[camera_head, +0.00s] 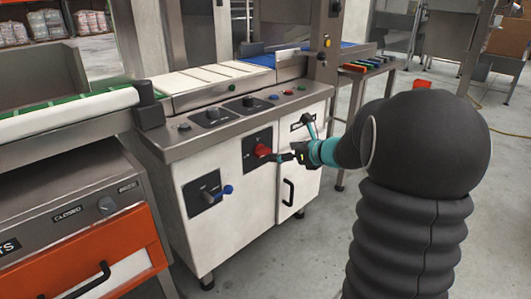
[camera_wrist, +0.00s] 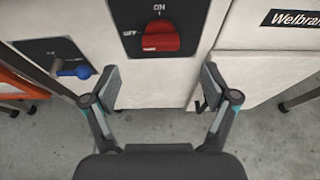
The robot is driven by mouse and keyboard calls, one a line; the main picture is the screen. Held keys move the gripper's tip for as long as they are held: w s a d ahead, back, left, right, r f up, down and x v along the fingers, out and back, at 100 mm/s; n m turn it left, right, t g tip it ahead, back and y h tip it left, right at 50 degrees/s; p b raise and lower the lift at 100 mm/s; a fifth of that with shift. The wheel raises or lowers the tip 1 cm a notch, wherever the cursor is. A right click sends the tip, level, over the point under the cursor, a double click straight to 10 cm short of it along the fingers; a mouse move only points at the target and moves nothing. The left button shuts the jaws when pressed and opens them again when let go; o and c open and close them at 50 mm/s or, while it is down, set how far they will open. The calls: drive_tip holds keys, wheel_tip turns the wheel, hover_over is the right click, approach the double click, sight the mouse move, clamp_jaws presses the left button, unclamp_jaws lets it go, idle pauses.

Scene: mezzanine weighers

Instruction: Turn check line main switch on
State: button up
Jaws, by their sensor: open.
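The red rotary main switch (camera_head: 262,150) is on a dark plate on the white cabinet's front. In the wrist view the red knob (camera_wrist: 160,37) lies sideways, level with the OFF mark at its left; the ON mark is above it. My gripper (camera_wrist: 162,82) is open and empty, with its fingers spread to either side below the knob in the picture. In the head view my gripper (camera_head: 284,157) is close to the right of the switch. I cannot tell from these views whether a fingertip touches it.
A blue-handled lever (camera_head: 226,190) is on a plate to the lower left, also in the wrist view (camera_wrist: 75,70). A black door handle (camera_head: 288,192) is below right. Knobs and buttons line the cabinet top (camera_head: 225,128). An orange-fronted unit (camera_head: 85,265) stands at left.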

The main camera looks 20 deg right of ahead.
sight(264, 151)
drive_tip(key=x, duration=0.8)
drive_tip(key=shift+w+a+f, duration=0.15)
drive_tip(key=shift+w+f, duration=0.05)
drive_tip(key=shift+w, duration=0.1)
drive_tip(key=c, duration=1.2)
